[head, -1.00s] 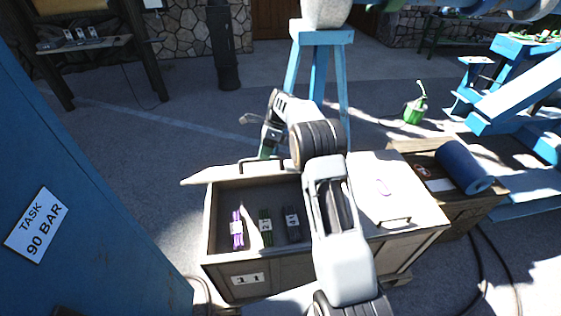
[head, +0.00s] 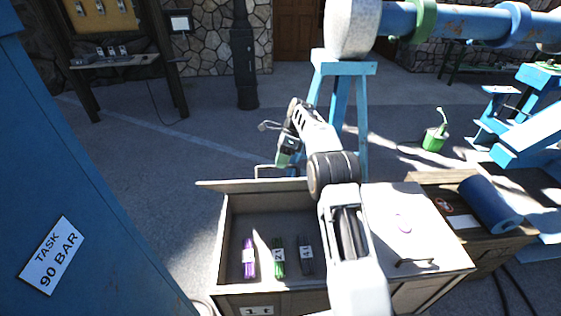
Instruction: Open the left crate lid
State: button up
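The left crate (head: 224,262) stands open in front of me, and its inside shows. Its lid (head: 215,186) is swung up at the far side, seen nearly edge-on. The lid's dark handle (head: 262,168) shows behind that edge. Three small labelled bundles lie inside: a purple one (head: 249,262), a green one (head: 278,262) and a dark grey one (head: 305,260). My gripper (head: 276,142) is beyond the crate, above and behind the raised lid, close to the handle in the picture. Its fingers are too small to tell whether they are open or touch the handle.
The right crate's pale lid (head: 400,225) is closed, with a handle at its front. A wooden box with a blue roll (head: 488,203) stands to the right. A blue panel (head: 60,160) fills the left. A blue trestle (head: 345,70) stands behind my arm.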

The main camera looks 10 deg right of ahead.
jog(key=shift+o, duration=0.6)
jog(key=shift+w+f, duration=0.25)
jog(key=shift+f, duration=0.4)
jog(key=shift+o, duration=1.4)
jog(key=shift+w, duration=0.1)
jog(key=shift+r, duration=0.1)
jog(key=shift+r, duration=0.2)
jog(key=s+d+r+b, duration=0.1)
jog(key=s+r+b, duration=0.5)
jog(key=s+r, duration=0.6)
jog(key=shift+s+r, duration=0.4)
jog(key=shift+s, duration=0.55)
jog(key=shift+c, duration=0.3)
